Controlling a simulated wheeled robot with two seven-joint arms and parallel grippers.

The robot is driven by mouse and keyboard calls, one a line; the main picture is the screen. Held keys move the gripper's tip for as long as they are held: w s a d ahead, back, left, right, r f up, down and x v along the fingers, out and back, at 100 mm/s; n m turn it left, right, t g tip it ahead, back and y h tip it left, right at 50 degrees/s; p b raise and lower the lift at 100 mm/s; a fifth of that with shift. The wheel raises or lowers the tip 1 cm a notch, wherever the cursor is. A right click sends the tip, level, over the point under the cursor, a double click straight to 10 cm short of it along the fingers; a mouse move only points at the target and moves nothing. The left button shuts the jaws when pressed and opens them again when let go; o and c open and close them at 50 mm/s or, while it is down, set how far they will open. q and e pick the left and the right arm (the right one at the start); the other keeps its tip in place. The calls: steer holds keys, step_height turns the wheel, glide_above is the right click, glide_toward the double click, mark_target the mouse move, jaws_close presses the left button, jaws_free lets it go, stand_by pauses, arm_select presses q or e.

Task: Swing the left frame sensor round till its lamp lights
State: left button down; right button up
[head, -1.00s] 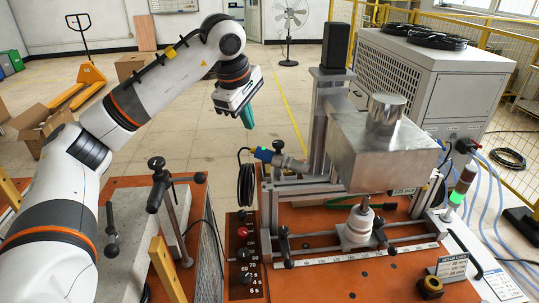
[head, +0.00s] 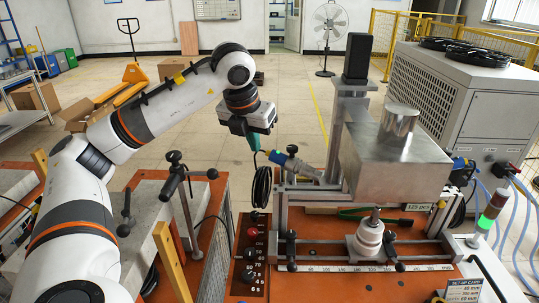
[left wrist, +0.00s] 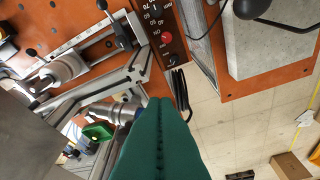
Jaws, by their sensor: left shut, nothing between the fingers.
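The left frame sensor, a grey barrel with a blue end (head: 278,157), sits at the left of the metal frame (head: 283,215). In the left wrist view its grey barrel (left wrist: 112,111) lies just left of the fingers and is partly hidden by them. I cannot make out a lit lamp on it. My left gripper (head: 255,147) has teal fingers, shut and empty, close to the blue end at its upper left. The shut fingers also fill the lower middle of the left wrist view (left wrist: 160,102). I cannot tell whether they touch the sensor. My right gripper is not in view.
A black cable coil (head: 261,188) hangs below the sensor. A large metal box (head: 395,165) stands right of it. A control strip with knobs (head: 252,262) is in front. A signal tower (head: 490,210) shows green at right. A clamp post (head: 175,180) stands at left.

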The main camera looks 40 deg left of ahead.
mark_target(271, 159)
arm_select(q)
steer(key=w+a+f+p, duration=0.2)
steer(key=w+f+p, duration=0.1)
steer(key=w+f, duration=0.3)
steer(key=shift+p+x, duration=0.35)
steer(key=shift+x, duration=0.4)
steer(key=shift+d, duration=0.15)
steer(key=shift+w+a+b, duration=0.25)
steer(key=shift+w+b, duration=0.2)
steer(key=shift+w, duration=0.05)
steer(key=shift+s+f, duration=0.1)
